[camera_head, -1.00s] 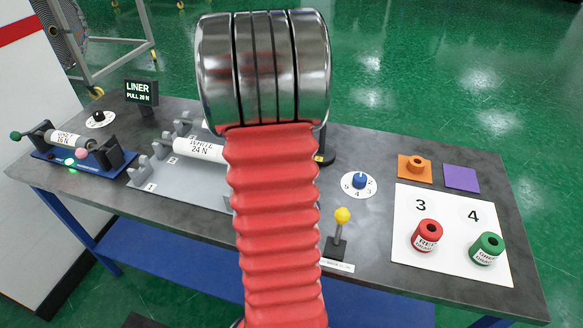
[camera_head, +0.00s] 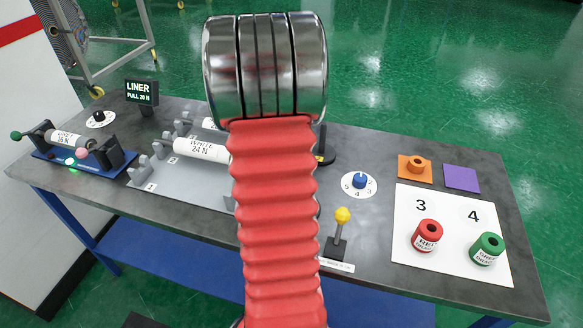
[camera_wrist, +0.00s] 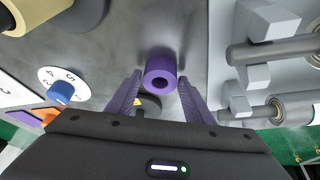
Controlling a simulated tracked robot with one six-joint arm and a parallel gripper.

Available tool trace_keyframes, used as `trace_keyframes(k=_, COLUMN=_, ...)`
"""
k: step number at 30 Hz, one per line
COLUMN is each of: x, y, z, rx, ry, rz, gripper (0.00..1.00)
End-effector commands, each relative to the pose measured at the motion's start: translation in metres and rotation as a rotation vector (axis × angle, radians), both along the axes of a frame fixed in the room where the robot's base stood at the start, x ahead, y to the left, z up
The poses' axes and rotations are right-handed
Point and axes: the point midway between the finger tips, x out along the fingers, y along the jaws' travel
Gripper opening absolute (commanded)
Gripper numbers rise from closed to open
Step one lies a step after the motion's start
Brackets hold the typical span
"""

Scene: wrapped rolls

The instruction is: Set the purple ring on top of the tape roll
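The purple ring (camera_wrist: 160,65) is a short thick-walled cylinder with a hole, seen in the wrist view between the fingertips of my gripper (camera_wrist: 160,78). In the head view the ring and gripper are hidden behind my red-sleeved arm, and the purple pad (camera_head: 461,178) is bare. A large tan and dark roll (camera_wrist: 72,20), apparently the tape roll, is cut off at the wrist view's upper left; my arm hides it in the head view.
A black post with a round base (camera_head: 322,157) stands near the arm. A blue dial (camera_head: 360,180) and a yellow-knobbed lever (camera_head: 341,220) are to the right. White rolls (camera_head: 200,149) lie on a grey rack at left.

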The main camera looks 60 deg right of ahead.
Motion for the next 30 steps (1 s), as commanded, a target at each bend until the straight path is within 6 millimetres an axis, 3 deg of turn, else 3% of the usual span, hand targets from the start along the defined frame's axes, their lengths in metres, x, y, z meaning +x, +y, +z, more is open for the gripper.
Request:
trace_keyframes(k=16, x=0.0, y=0.0, z=0.0, rx=-0.001, ry=0.0, rz=0.0, gripper=0.09)
trace_keyframes(k=23, x=0.0, y=-0.001, z=0.003, rx=-0.001, ry=-0.001, rz=-0.001, gripper=0.09)
trace_keyframes(k=30, x=0.0, y=-0.001, z=0.027, rx=-0.004, ry=-0.002, rz=-0.001, gripper=0.09)
